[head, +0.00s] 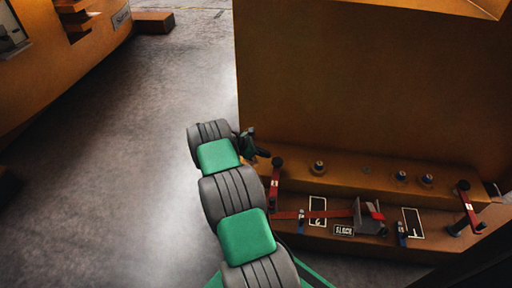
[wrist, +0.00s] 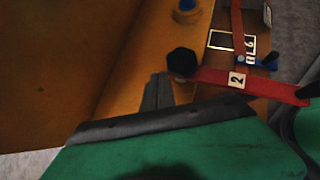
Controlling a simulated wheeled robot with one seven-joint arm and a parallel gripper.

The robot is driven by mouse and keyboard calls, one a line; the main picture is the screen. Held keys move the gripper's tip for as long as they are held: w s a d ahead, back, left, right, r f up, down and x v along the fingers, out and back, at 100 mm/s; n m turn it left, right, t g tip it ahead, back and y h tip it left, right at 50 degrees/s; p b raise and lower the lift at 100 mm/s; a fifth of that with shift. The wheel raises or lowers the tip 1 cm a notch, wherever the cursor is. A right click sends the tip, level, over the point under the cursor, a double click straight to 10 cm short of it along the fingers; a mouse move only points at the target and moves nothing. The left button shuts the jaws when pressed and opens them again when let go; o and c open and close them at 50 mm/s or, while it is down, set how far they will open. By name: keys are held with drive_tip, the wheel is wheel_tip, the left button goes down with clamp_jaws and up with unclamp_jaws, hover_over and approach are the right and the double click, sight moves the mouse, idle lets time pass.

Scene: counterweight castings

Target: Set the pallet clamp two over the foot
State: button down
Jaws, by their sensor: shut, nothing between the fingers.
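The clamp marked 2 is a red bar (wrist: 215,78) with a white label and a black knob (wrist: 181,62) at one end. In the head view this red clamp (head: 275,183) stands at the left end of the orange casting's ledge. My gripper (wrist: 157,92) is shut and empty, with its dark fingers left of the black knob and apart from it. In the head view my gripper (head: 252,148) is just left of the clamp's top. I cannot tell which part is the foot; a stepped orange ledge (head: 340,172) runs along the casting's base.
The tall orange casting (head: 360,80) rises behind the ledge. Several studs with blue or pale bases stand on it. A second red clamp (head: 467,200) is at the right. Between them are a red strap (head: 318,214), a grey bracket (head: 366,220) and a SLACK plate (head: 343,230). Floor at left is open.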

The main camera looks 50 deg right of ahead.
drive_tip(key=w, duration=0.2)
drive_tip(key=w+a+b, duration=0.1)
drive_tip(key=shift+w+a, duration=0.2)
drive_tip(key=shift+w, duration=0.15)
drive_tip(key=w+a+r+p, duration=0.2)
drive_tip(key=w+r, duration=0.4)
drive_tip(key=shift+a+r, duration=0.2)
drive_tip(key=shift+r, duration=0.15)
